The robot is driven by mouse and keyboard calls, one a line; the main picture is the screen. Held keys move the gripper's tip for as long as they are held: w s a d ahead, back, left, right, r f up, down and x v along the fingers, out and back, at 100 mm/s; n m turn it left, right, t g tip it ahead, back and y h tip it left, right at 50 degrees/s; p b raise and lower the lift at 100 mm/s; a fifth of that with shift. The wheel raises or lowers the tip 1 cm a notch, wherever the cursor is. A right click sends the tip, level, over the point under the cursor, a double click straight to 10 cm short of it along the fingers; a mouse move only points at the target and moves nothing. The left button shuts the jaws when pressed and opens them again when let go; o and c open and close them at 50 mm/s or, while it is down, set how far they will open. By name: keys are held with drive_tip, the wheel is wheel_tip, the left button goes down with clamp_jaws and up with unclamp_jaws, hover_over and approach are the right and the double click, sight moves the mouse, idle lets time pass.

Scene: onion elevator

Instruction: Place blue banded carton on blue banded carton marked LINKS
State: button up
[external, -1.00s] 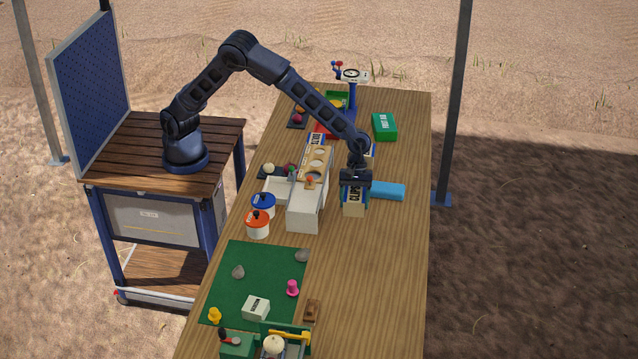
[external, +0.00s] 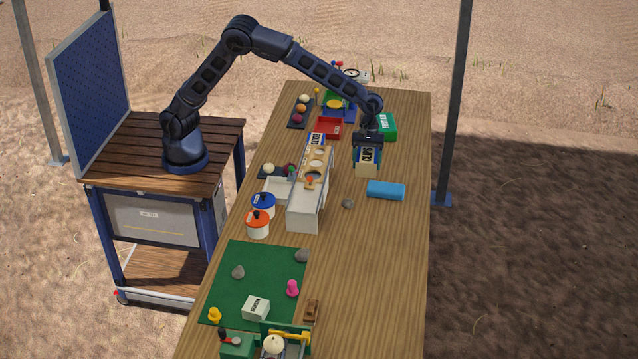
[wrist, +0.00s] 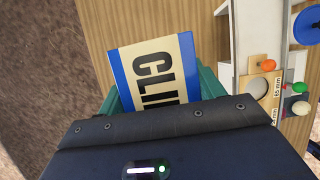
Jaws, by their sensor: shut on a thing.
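My gripper (external: 368,138) is shut on a cream carton with blue bands (external: 367,160), lettered CLIPS, at the far right part of the table. The same carton fills the middle of the wrist view (wrist: 155,70), with its lettering partly hidden by my gripper. I cannot tell how far its underside is above the table. No carton clearly marked LINKS can be made out; one may be hidden behind my gripper and the held carton.
A green box (external: 389,127) is close behind and right of my gripper. The white stand (external: 306,208) and a red tray (external: 329,127) are to the left. The near right tabletop is clear.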

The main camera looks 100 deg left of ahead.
drive_tip(key=s+a+r, duration=0.1)
drive_tip(key=a+r, duration=0.1)
drive_tip(key=a, duration=1.5)
drive_tip(key=s+a+r, duration=0.2)
drive_tip(key=a, duration=1.5)
drive_tip(key=f, duration=1.9)
drive_tip(key=shift+w+a+f, duration=0.1)
drive_tip(key=shift+w+a, duration=0.05)
drive_tip(key=shift+a, duration=0.05)
drive_tip(key=shift+f, duration=0.15)
drive_tip(key=o, duration=1.2)
